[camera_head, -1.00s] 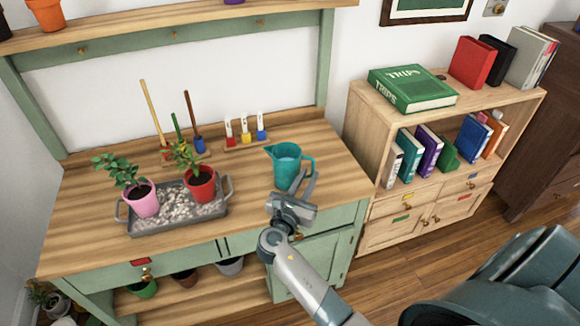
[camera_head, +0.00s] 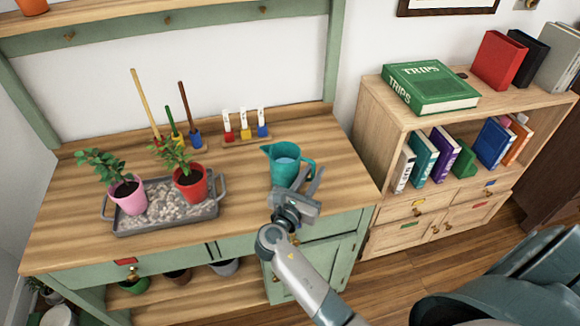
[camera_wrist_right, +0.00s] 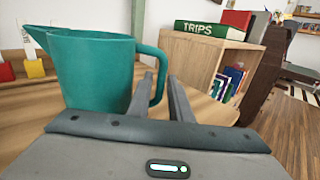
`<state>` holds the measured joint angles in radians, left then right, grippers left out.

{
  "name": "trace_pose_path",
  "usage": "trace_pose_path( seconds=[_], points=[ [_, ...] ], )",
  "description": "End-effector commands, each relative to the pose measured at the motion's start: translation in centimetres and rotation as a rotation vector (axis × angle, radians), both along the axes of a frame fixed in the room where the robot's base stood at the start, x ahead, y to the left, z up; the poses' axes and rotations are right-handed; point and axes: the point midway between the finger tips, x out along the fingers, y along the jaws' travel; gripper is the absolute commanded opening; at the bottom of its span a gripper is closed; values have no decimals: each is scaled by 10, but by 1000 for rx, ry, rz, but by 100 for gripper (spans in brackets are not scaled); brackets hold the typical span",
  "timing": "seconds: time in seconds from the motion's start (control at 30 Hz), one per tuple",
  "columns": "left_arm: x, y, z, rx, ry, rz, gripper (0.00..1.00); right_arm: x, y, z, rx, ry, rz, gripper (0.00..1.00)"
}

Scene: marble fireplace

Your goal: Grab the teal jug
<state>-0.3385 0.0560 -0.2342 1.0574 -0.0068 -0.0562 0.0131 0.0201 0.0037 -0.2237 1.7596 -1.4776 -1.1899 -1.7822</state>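The teal jug (camera_head: 284,170) stands upright on the wooden top of the green workbench (camera_head: 240,190), near its right end, with its handle to the right. It also shows large in the right wrist view (camera_wrist_right: 95,72), where its handle (camera_wrist_right: 161,80) reaches toward the space between my fingers. My right gripper (camera_head: 309,182) is beside the jug's handle, at the bench's front right. In the wrist view its two fingers (camera_wrist_right: 162,85) are apart, with a visible gap. Whether a finger touches the handle I cannot tell. My left gripper is not in view.
A grey pebble tray (camera_head: 165,228) with a pink pot (camera_head: 130,197) and a red pot (camera_head: 190,185) is left of the jug. Small hand tools and a coloured marker rack (camera_head: 245,140) stand behind. A bookshelf (camera_head: 385,115) stands to the right.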

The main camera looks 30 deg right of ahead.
Motion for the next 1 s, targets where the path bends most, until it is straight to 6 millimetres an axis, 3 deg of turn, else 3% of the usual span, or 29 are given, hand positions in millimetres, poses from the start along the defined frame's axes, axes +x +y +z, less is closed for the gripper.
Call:
trace_pose_path(
  seconds=[0.43, 0.47, 0.53, 1.0],
  points=[
    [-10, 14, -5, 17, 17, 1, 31, 0, 0, 0, 0, 0, 0, 18],
    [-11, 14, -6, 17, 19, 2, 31, 0, 0, 0, 0, 0, 0, 16],
    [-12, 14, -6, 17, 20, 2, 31, 0, 0, 0, 0, 0, 0, 0],
    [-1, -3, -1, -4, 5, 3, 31, 0, 0, 0, 0, 0, 0, 0]
  ],
)
